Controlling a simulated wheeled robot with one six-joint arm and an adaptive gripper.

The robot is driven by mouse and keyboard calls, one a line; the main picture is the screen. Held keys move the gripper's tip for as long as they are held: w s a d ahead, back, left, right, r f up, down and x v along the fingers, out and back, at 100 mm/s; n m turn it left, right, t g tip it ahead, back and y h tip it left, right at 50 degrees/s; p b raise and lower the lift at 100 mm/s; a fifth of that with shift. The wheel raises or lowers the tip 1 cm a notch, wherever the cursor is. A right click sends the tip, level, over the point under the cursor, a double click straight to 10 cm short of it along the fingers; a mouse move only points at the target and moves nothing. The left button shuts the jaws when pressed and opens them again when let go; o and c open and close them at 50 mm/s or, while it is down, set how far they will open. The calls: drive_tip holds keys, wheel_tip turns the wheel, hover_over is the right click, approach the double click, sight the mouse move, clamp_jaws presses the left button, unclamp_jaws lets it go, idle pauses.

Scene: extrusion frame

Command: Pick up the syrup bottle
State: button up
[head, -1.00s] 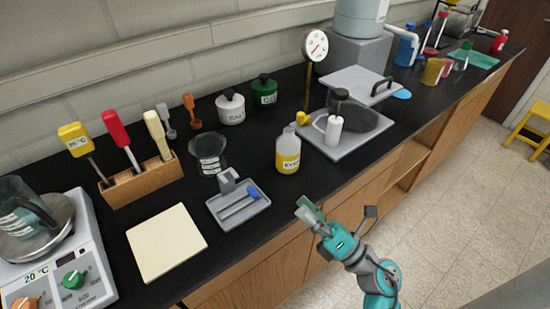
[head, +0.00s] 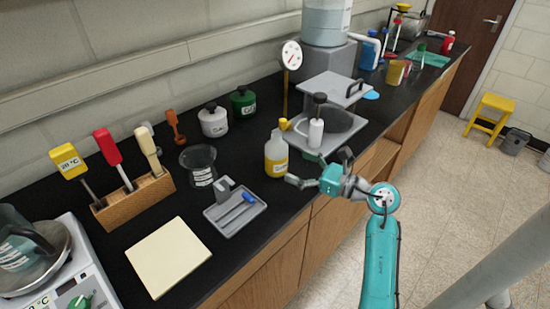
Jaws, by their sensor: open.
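The syrup bottle (head: 276,155) stands upright on the black counter (head: 115,220), near its front edge. It is clear with a yellow label, and I take it as the syrup bottle, though its print is too small to read here. My gripper (head: 318,168) is open and empty. It reaches in from the right at the counter's front edge, with its fingers pointing toward the bottle. One finger is close to the bottle's lower right side. I cannot tell whether it touches.
A grey tray (head: 220,222) with a blue-ended tool lies left of the bottle. A glass beaker (head: 200,170) stands behind it. A grey hot-plate-like unit with an open lid (head: 336,88) and a white cylinder (head: 316,133) stand close on the right. A cream board (head: 155,260) lies front left.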

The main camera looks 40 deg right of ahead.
sight(275, 156)
drive_tip(key=shift+x, duration=3.8)
drive_tip(key=shift+d, duration=0.1)
drive_tip(key=c, duration=1.4)
